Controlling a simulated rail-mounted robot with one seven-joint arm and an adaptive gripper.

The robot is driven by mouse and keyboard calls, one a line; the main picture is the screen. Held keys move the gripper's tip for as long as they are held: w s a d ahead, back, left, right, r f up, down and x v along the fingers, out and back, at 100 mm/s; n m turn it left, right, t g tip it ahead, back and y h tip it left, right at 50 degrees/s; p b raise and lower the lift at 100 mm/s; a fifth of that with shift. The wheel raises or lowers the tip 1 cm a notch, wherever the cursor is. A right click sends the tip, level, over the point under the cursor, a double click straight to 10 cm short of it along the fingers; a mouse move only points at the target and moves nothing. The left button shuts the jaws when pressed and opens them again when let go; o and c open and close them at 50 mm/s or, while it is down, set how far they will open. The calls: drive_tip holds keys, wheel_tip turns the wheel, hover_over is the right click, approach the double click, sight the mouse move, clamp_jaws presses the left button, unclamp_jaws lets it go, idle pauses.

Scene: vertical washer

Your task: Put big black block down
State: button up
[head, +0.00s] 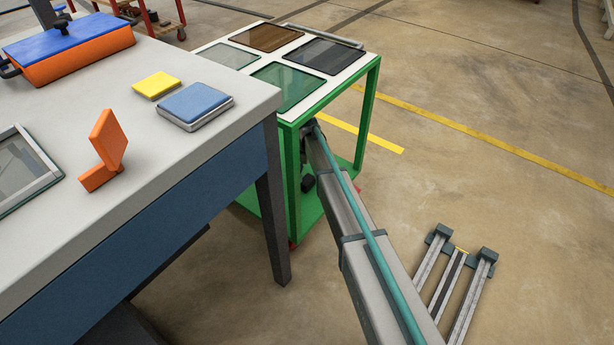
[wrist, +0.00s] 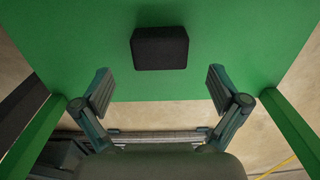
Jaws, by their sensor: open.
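The big black block (wrist: 160,48) lies on the green lower shelf (wrist: 85,55) of the cart, in the upper middle of the wrist view. My gripper (wrist: 159,92) is open, its two fingers spread wide below the block in that view. Nothing is between the fingers, and the block is apart from both. In the head view the block is a small dark shape (head: 308,184) on the lower shelf, beside my arm. My gripper is mostly hidden there under the cart's top, behind a green post and my arm.
The green cart (head: 373,100) has posts at its corners and a white top with several coloured panels. A grey worktable (head: 215,135) stands close at its left, carrying an orange bracket (head: 107,150) and a blue block (head: 195,103). Open floor lies to the right.

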sight(307, 180)
wheel_tip(307, 180, up, 6)
drive_tip(key=p, duration=0.2)
drive_tip(key=s+d+f+n+g, duration=0.25)
drive_tip(key=s+d+f, duration=0.2)
drive_tip(key=s, duration=0.55)
drive_tip(key=s+d+f+n+g+h, duration=0.1)
drive_tip(key=s+d+f+n, duration=0.25)
drive_tip(key=s+d, duration=0.4)
drive_tip(key=s+d+f+n+g, duration=0.2)
drive_tip(key=s+d+f+n, duration=0.15)
drive_tip(key=s, duration=0.85)
drive_tip(key=s+d+r+n+g, duration=0.2)
drive_tip(key=s+n, duration=0.3)
drive_tip(key=s, duration=0.6)
drive_tip(key=s+d+r+n+g, duration=0.1)
drive_tip(key=s+d+n+g, duration=0.2)
drive_tip(key=s, duration=0.9)
drive_tip(key=s+d+r+n+g, duration=0.2)
drive_tip(key=s+d+n, duration=0.2)
drive_tip(key=s+n, duration=0.3)
drive_tip(key=s, duration=0.5)
drive_tip(key=shift+d+r+y, duration=0.15)
drive_tip(key=shift+r+y, duration=0.2)
drive_tip(key=shift+y, duration=0.05)
wheel_tip(307, 180, up, 16)
drive_tip(key=t+p, duration=0.5)
drive_tip(key=p, duration=2.6)
drive_tip(key=shift+w+r+t, duration=0.25)
drive_tip(key=shift+w+t, duration=0.05)
drive_tip(key=shift+t, duration=0.05)
